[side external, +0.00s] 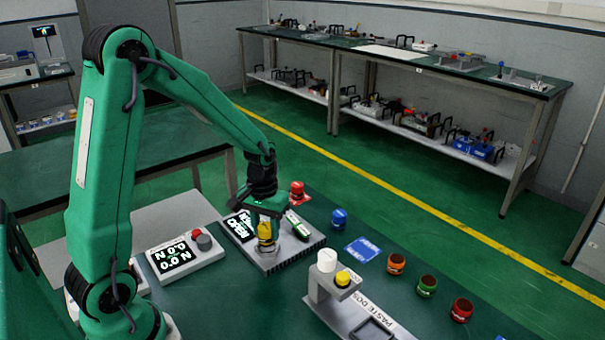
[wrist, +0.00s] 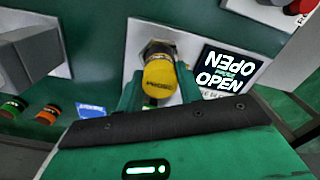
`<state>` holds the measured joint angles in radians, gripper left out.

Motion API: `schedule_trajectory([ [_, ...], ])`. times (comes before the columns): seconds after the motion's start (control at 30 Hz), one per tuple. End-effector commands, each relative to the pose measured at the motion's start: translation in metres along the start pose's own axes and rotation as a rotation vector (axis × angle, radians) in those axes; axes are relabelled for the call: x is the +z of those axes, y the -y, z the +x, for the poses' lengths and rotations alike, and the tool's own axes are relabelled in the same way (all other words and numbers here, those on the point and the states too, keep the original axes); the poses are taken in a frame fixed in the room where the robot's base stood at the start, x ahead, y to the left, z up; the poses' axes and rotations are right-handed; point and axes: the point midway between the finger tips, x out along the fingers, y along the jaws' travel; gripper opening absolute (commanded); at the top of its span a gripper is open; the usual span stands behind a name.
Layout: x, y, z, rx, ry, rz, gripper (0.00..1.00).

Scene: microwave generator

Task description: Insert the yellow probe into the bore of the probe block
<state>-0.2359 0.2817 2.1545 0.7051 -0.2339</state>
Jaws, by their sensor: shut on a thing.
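The yellow probe (wrist: 160,78) is between the fingers of my gripper (wrist: 160,90) in the wrist view, and the gripper is shut on it. In the side view my gripper (side external: 267,228) holds the probe (side external: 266,236) low over the grey block with a screen reading OPEN (side external: 268,262). A dark round fitting (wrist: 157,50) shows just beyond the probe in the wrist view. I cannot tell how far the probe sits in any bore, as the fingers and the probe's own head hide its lower end.
A box with a numeric display (side external: 172,257) stands to the left. A red knob (side external: 298,190), a blue one (side external: 339,218) and a blue card (side external: 362,249) lie to the right. A paste dispenser (side external: 327,285) and several coloured jars (side external: 427,286) are at the front right.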

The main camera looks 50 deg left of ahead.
Motion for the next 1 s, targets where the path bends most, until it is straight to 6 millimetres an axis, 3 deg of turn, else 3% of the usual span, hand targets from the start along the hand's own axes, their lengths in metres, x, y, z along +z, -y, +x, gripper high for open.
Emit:
schedule_trajectory([
  [0.2,0.0,0.0,0.021,0.0,0.001,0.0,0.09],
  [0.7,0.0,0.0,0.027,0.0,0.0,0.0,0.09],
  [0.73,0.0,0.0,0.027,0.0,0.0,0.0,0.41],
  [0.8,0.0,0.0,0.027,0.0,0.0,0.0,0.55],
  [1.0,0.0,0.0,0.027,0.0,0.0,0.0,0.57],
])
